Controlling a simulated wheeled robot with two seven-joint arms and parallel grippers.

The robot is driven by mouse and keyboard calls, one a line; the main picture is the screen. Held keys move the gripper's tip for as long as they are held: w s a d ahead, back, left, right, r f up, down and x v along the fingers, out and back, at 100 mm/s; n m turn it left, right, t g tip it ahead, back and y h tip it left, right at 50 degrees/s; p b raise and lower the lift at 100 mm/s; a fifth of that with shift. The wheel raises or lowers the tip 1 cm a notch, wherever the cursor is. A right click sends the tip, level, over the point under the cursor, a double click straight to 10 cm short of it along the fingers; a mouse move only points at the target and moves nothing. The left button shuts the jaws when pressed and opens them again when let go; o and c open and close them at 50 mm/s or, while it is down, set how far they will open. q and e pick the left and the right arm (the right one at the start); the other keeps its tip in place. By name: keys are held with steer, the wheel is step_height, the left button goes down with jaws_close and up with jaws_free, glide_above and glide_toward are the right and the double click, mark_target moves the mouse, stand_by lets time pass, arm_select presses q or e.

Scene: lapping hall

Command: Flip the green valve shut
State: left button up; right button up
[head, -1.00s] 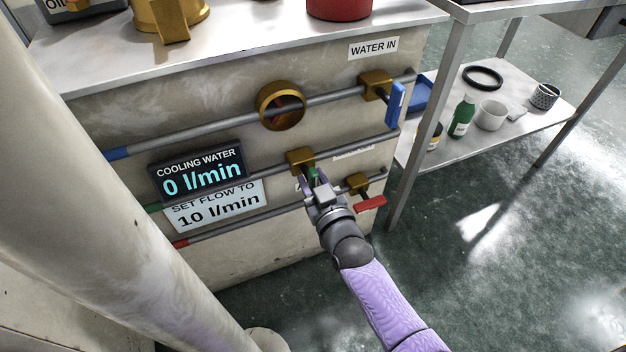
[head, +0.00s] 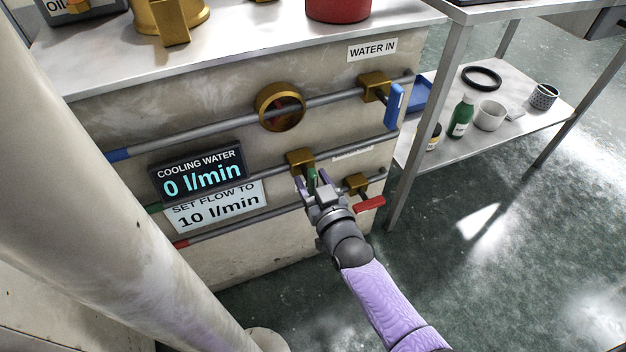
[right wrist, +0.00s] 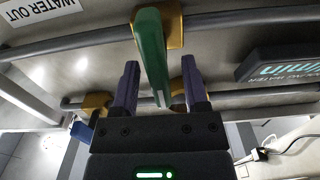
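The green valve handle (head: 311,181) hangs from a brass valve body (head: 300,161) on the middle pipe, crosswise to that pipe. My right gripper (head: 313,183) is open with one purple finger on each side of the handle. In the right wrist view the green handle (right wrist: 151,55) lies between the spread fingers of my right gripper (right wrist: 159,72), with a gap on both sides. The cooling water display (head: 199,172) reads 0 l/min. My left gripper is not in view.
A blue handle (head: 394,106) hangs across the upper pipe. A sign (head: 216,208) says to set flow to 10 l/min. A shelf (head: 408,152) with bottle and cups stands right.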

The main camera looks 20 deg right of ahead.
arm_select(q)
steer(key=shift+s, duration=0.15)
arm_select(e)
steer(key=shift+s+r, duration=0.1)
steer(key=shift+s, duration=0.1)
arm_select(q)
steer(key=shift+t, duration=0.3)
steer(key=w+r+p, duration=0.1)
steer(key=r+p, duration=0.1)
steer(key=p, duration=0.1)
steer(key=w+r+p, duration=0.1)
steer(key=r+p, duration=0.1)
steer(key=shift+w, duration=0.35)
arm_select(e)
steer(key=s, duration=0.9)
steer(key=shift+s+d, duration=0.15)
steer(key=shift+s, duration=0.1)
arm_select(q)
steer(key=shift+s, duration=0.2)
